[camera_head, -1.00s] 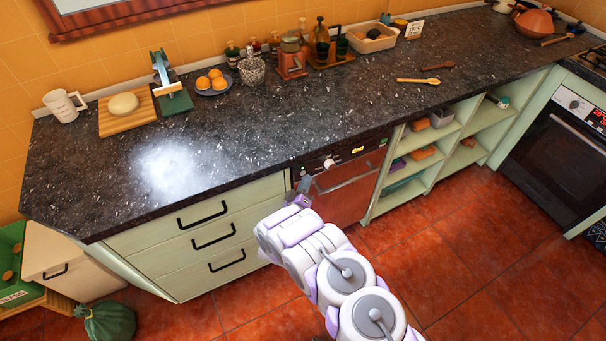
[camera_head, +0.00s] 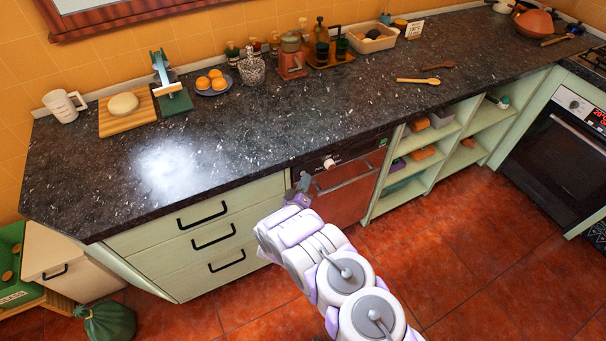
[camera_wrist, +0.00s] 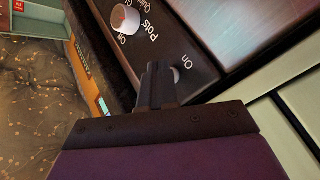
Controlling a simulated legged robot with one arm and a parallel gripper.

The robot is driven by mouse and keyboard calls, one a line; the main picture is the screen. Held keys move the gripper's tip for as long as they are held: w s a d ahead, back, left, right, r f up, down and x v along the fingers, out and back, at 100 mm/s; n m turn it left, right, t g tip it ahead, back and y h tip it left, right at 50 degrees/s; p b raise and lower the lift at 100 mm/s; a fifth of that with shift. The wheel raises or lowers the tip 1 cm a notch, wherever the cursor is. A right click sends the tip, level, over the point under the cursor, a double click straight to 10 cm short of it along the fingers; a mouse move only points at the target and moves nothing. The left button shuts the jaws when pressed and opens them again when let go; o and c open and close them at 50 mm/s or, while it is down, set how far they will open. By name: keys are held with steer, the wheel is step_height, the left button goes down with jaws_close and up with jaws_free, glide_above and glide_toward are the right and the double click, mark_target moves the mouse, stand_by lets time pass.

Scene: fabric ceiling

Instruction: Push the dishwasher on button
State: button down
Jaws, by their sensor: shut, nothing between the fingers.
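The dishwasher (camera_head: 345,201) is built in under the dark counter, with a reddish-brown door and a dark control panel along its top. Its small round on button (camera_wrist: 176,75) sits by the "On" label in the wrist view. My gripper (camera_wrist: 159,70) is shut and empty, its fingertips at the panel beside the button and partly covering it. I cannot tell for sure whether they press it. The head view shows my gripper (camera_head: 304,182) at the panel's left end.
Pale green drawers (camera_head: 212,237) with black handles are left of the dishwasher. Open shelves (camera_head: 423,157) are right of it. The counter (camera_head: 300,115) overhangs the panel closely. The red tiled floor (camera_head: 450,260) in front is clear.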

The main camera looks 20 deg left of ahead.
steer(key=shift+s+d+p, duration=0.4)
steer(key=shift+p, duration=0.05)
steer(key=s+d+p, duration=0.4)
steer(key=shift+d, duration=0.3)
stand_by(0.3)
stand_by(0.5)
